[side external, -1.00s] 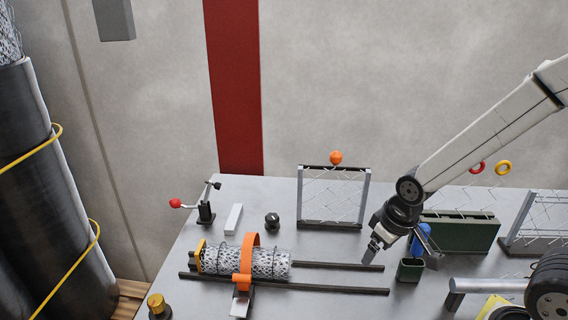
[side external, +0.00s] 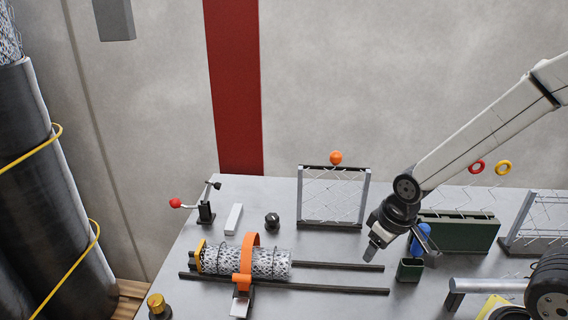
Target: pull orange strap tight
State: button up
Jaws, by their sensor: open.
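The orange strap (side external: 245,264) loops over a roll of wire mesh (side external: 272,263) that lies on two dark rails. Its loop stands above the roll at the back, and its front end comes down to a small metal plate (side external: 241,303) at the table's front. My gripper (side external: 371,254) is to the right of the strap and roll, over the right ends of the rails, and points down. It is open and apart from the strap. Its fingers are small in this view, and nothing shows between them.
A framed mesh panel (side external: 333,196) stands behind the rails. A red-knobbed lever (side external: 204,209) is at the back left.

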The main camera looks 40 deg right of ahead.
jog(key=w+a+r+n+g+y, duration=0.15)
jog(key=w+a+n, duration=0.25)
jog(key=w+a, duration=0.6)
jog(key=n+g, duration=0.3)
jog(key=n, duration=0.2)
send_near(243, 282)
jog(key=shift+w, duration=0.45)
jog(key=shift+f, duration=0.1)
jog(key=shift+x, duration=3.8)
jog(key=shift+d, duration=0.1)
grip_shut()
jog(key=shift+w, duration=0.1)
